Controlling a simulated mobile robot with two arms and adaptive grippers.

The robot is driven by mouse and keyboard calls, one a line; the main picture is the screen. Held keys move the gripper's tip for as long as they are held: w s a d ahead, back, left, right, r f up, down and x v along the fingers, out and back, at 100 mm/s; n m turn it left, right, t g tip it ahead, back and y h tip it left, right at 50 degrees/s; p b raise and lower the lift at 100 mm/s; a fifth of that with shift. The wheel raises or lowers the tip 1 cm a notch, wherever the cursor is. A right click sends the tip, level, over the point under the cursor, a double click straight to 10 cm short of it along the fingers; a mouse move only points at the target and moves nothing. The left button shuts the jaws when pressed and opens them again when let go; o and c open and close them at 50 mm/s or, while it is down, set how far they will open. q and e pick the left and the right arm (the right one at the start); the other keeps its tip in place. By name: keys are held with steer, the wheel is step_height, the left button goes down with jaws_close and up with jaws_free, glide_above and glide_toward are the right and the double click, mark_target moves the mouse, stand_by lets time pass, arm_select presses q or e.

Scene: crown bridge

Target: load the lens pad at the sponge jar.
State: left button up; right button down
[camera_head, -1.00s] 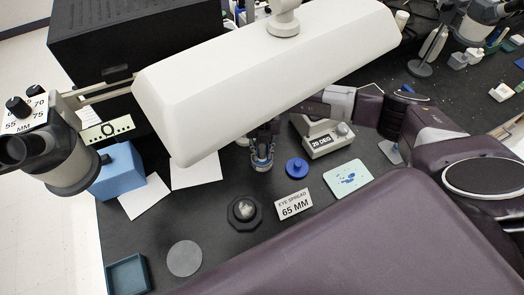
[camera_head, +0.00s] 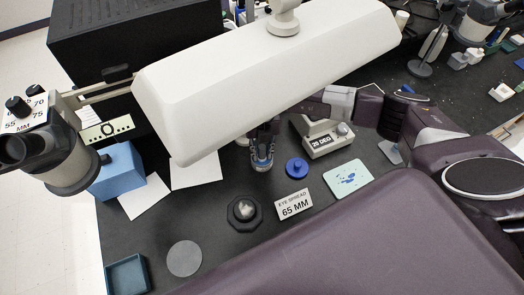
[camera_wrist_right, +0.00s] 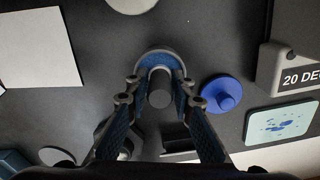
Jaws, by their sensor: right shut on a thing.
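My right gripper (camera_head: 262,155) is over the dark bench below the white lamp head. In the wrist view its blue-padded fingers (camera_wrist_right: 160,95) are shut on a small grey cylinder, which I take to be the lens pad (camera_wrist_right: 160,90). The round grey-rimmed jar with blue inside, likely the sponge jar (camera_wrist_right: 158,54), lies just past the fingertips, and the cylinder overlaps its near side in the picture. I cannot tell whether the cylinder touches the blue. A blue knobbed lid (camera_head: 297,168) sits beside the jar. My left gripper is not in view.
A dark octagonal stand (camera_head: 245,213), an "EYE SPREAD 65 MM" sign (camera_head: 294,205) and a pale green card with blue spots (camera_head: 348,179) are nearby. A "20 DEG" device (camera_head: 322,138) stands behind. A grey disc (camera_head: 184,258) and teal tray (camera_head: 127,274) lie front left.

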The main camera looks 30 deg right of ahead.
steer(key=shift+r+p, duration=2.35)
steer(key=shift+r, duration=1.1)
